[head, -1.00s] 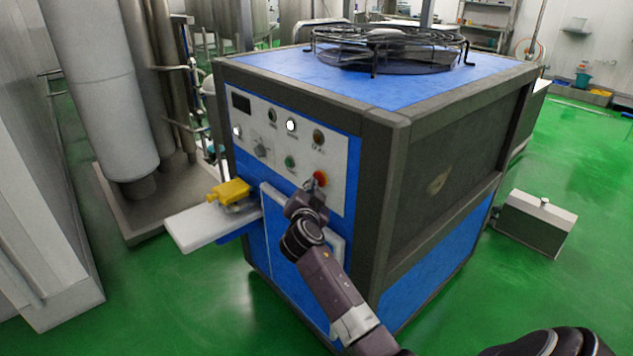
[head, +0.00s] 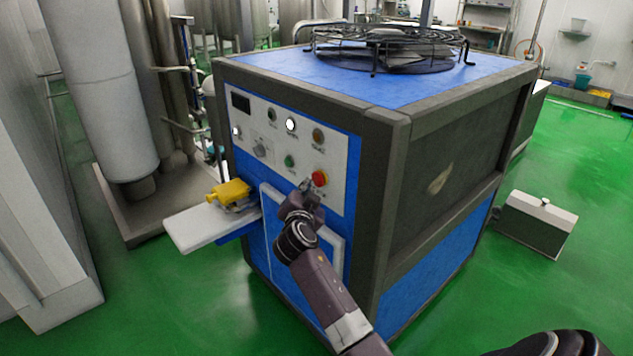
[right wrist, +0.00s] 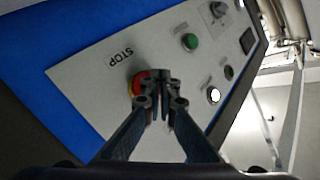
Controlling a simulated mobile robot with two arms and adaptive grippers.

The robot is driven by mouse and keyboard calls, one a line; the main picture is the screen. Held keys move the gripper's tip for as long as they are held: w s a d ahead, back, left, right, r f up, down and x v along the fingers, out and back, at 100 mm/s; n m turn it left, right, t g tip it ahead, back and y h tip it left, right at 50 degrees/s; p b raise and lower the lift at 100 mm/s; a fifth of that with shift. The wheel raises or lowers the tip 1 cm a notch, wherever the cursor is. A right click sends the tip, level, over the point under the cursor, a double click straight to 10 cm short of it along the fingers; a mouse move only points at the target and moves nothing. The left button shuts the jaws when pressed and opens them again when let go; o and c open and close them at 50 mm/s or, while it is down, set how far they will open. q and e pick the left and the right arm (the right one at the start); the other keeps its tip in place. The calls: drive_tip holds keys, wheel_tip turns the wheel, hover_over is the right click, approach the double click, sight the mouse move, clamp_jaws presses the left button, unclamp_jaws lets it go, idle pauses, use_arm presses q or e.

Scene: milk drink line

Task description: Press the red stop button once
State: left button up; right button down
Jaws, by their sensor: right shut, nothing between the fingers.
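The red stop button (head: 319,178) sits at the lower right of the white control panel (head: 337,198) on the blue machine's front. My right gripper (head: 307,184) is shut and empty, just left of and below the button in the head view. In the right wrist view the closed fingertips (right wrist: 158,80) partly cover the red button (right wrist: 138,84) with its yellow ring, and the STOP label shows beside it. I cannot tell whether the fingertips touch the button. My left gripper is not in view.
A green button (head: 290,161), a lit white button (head: 291,125) and other controls share the panel. A shelf (head: 195,228) with a yellow item (head: 230,192) juts out left of my arm.

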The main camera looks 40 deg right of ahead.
drive_tip(key=a+b, duration=0.2)
drive_tip(key=a, duration=0.3)
drive_tip(key=shift+s, duration=0.2)
idle(0.4)
idle(0.5)
